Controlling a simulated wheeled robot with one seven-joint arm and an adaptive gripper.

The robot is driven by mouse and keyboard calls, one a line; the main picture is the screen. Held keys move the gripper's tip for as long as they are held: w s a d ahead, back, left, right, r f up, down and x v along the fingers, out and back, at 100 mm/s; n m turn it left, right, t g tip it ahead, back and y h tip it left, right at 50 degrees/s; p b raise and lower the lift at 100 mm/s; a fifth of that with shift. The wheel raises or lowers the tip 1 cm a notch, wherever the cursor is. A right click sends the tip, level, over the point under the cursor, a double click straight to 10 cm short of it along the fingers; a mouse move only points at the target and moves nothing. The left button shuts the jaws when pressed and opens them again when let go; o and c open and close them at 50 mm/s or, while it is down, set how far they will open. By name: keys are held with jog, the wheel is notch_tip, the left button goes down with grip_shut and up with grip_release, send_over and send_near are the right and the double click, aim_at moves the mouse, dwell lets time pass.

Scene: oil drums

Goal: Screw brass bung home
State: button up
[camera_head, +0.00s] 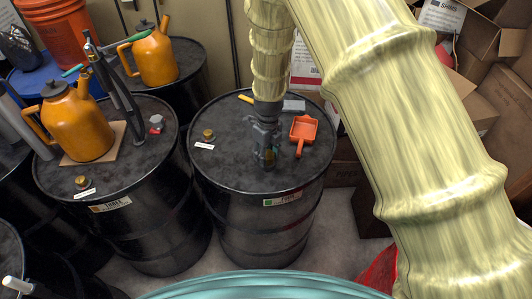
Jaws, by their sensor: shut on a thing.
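My gripper (267,158) points down over the front right part of the middle black drum's lid (228,165). Its fingers are shut on a brass bung (270,154), of which only a little shows between them. The fingers hide the hole and thread, so I cannot tell how deep the bung sits. Another brass bung (208,134) stands on the left part of the same lid, behind a small white label (205,146).
The left drum (110,177) carries an orange oil can (77,128), a hand pump (122,95) and a brass bung (82,182). Cardboard boxes (475,105) crowd the right.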

jog(key=shift+w+a+m, duration=0.1)
jog(key=shift+w+m, duration=0.1)
jog(key=shift+m, duration=0.3)
jog(key=o, duration=1.2)
jog(key=shift+f, duration=0.1)
jog(key=shift+h, duration=0.3)
jog(key=shift+s, duration=0.15)
